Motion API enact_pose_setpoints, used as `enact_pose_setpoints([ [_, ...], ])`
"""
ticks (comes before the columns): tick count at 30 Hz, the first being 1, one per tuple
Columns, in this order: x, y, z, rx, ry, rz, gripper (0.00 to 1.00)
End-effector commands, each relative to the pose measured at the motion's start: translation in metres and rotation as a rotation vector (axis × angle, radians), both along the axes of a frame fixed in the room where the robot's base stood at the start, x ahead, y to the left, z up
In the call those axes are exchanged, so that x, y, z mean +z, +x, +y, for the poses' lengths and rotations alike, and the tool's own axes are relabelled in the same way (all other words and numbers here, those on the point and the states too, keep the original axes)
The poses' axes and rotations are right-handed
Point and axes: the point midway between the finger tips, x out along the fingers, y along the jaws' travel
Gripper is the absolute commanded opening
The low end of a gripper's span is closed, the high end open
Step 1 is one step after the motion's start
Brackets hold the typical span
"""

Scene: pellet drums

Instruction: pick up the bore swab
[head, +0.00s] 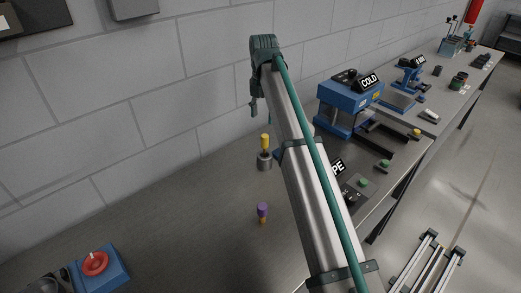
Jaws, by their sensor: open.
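I cannot tell for certain which thing is the bore swab. A small upright piece with a yellow top (265,139) stands in or on a dark grey round body (264,161) on the bench, just left of my arm. A small purple piece with an orange lower part (262,211) stands nearer on the bench. My arm rises from the lower right and bends at a teal joint near the wall. My gripper cannot be made out; the arm hides what lies behind it.
A red ring-shaped piece on a blue base (95,263) sits at the lower left. A blue machine marked COLD (349,102) and other equipment stand at the right. The grey bench (170,235) is clear at left centre, against the block wall.

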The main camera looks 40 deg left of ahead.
Motion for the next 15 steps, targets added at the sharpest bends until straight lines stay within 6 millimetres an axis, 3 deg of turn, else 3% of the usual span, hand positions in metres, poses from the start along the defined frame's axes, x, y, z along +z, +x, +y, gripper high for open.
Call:
enact_pose_setpoints([
  [9, -0.040, -0.001, -0.002, 0.000, -0.002, 0.002, 0.57],
  [15, -0.055, 0.000, -0.002, 0.000, -0.001, 0.001, 0.57],
])
